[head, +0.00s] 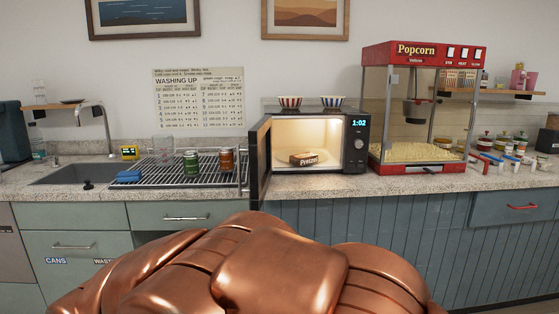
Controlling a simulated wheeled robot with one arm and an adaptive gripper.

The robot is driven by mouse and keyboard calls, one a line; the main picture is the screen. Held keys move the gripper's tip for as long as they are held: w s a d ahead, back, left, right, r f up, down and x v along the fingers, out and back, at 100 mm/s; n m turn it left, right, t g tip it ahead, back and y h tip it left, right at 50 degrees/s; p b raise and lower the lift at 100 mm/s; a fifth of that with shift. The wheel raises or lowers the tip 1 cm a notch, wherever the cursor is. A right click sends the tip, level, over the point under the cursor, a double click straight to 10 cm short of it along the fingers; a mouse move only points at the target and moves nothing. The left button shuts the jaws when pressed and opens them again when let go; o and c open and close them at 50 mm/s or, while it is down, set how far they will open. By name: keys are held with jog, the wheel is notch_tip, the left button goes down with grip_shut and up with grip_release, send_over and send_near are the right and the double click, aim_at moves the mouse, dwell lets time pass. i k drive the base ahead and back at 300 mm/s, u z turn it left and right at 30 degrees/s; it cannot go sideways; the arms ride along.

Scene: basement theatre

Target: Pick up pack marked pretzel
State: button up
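The pack marked "Pretzel" (304,159) is a small brown packet with a white-lettered label. It lies inside the lit microwave (363,130), on the cavity floor near the opening. The microwave door (259,163) is swung open to the left, and its clock reads 1:02. My gripper is not in the picture.
A popcorn machine (421,51) stands close to the right of the microwave. A drying rack (160,181) with jars (191,163) lies left of the door. A large copper-coloured leather seat (240,272) fills the foreground.

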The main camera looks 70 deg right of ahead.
aim_at(303, 159)
jog(key=i, duration=1.35)
jog(key=z, duration=1.4)
